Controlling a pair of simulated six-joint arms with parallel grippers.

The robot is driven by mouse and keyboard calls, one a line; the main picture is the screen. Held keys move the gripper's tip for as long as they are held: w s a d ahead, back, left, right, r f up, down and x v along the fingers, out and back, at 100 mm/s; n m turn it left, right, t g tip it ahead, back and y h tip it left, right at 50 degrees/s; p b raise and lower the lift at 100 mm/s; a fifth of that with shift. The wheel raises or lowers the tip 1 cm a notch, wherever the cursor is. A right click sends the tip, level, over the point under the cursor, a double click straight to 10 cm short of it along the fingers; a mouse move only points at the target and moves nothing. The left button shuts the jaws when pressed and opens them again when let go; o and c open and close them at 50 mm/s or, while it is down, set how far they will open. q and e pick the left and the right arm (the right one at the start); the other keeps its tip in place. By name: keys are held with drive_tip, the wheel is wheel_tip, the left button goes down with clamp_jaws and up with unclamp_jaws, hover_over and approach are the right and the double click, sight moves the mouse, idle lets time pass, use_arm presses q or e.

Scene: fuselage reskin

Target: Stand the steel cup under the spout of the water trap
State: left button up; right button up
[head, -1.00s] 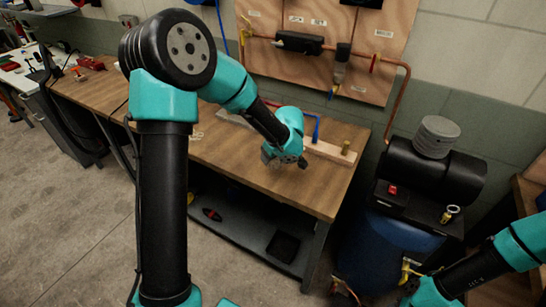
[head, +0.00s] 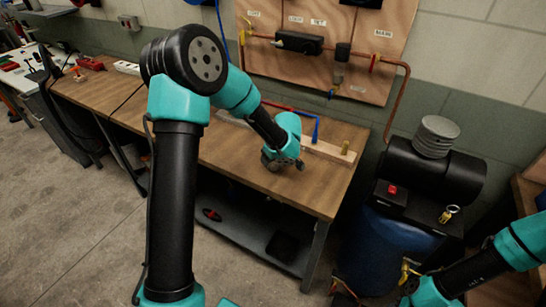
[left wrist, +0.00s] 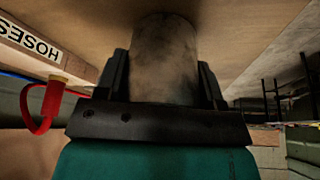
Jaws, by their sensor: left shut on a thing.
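The steel cup (left wrist: 165,60) is a dull grey cylinder between the two fingers of my left gripper (left wrist: 163,82) in the left wrist view. The gripper is shut on it. In the head view my left gripper (head: 283,164) is low over the workbench, near its front right part; its wrist hides most of the cup there. I cannot tell whether the cup touches the bench top. The water trap (head: 338,72) hangs on the wooden wall panel, above and to the right of the gripper, with a small blue spout (head: 331,95) below.
A wooden rack (head: 325,150) with red and blue hoses and a brass fitting lies behind the gripper on the workbench (head: 250,180). Its HOSES label (left wrist: 30,40) appears upside down in the left wrist view. A black compressor (head: 440,175) stands to the right.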

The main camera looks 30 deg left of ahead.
use_arm(q)
drive_tip(key=o, duration=1)
drive_tip(key=shift+f, duration=0.1)
drive_tip(key=v, duration=1.2)
drive_tip(key=shift+s, duration=0.1)
drive_tip(key=shift+o, duration=0.4)
